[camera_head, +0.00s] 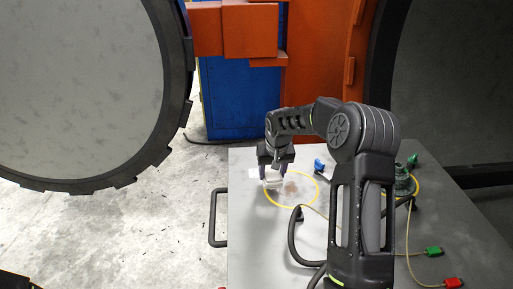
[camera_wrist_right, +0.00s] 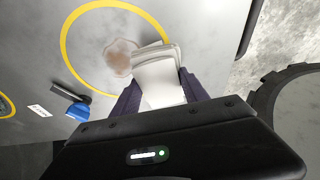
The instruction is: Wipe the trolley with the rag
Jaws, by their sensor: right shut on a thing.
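The trolley (camera_head: 252,255) has a grey flat top with a yellow ring drawn on it. A brown stain (camera_head: 291,188) lies inside the ring; it also shows in the right wrist view (camera_wrist_right: 120,57). My right gripper (camera_head: 273,174) points down over the left part of the ring. It is shut on a white folded rag (camera_wrist_right: 160,82), which sits right beside the stain and overlaps its edge in the wrist view. I cannot tell whether the rag touches the top. My left gripper is not in view.
A blue connector (camera_head: 319,164) lies just outside the ring. A dark green fitting (camera_head: 403,182), a green plug (camera_head: 433,251) and a red plug (camera_head: 453,282) with cables are to the right. A black handle (camera_head: 214,220) sticks out at the trolley's left edge.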

